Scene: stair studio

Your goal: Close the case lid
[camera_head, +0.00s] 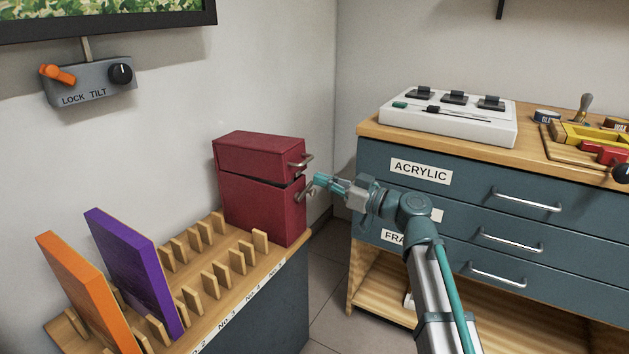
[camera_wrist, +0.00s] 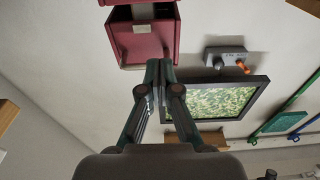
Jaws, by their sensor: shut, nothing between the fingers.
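A dark red case (camera_head: 262,207) stands on the far end of the slotted wooden rack. Its lid (camera_head: 258,156) sits nearly down, with a thin dark gap, wider toward the front right. A metal handle (camera_head: 301,161) is on the lid's front, and a metal latch (camera_head: 304,192) is below it on the body. My gripper (camera_head: 318,179) is shut and empty in front of the case, close to the handle and latch; contact cannot be told. In the wrist view, the fingers of my gripper (camera_wrist: 159,64) are together, with the red lid (camera_wrist: 143,45) beyond them.
A wooden slotted rack (camera_head: 215,297) holds an orange panel (camera_head: 75,285) and a purple panel (camera_head: 135,270). A grey lock/tilt box (camera_head: 92,83) hangs under a wall screen (camera_head: 105,18). A drawer cabinet (camera_head: 470,180) with a white control panel (camera_head: 448,117) stands right.

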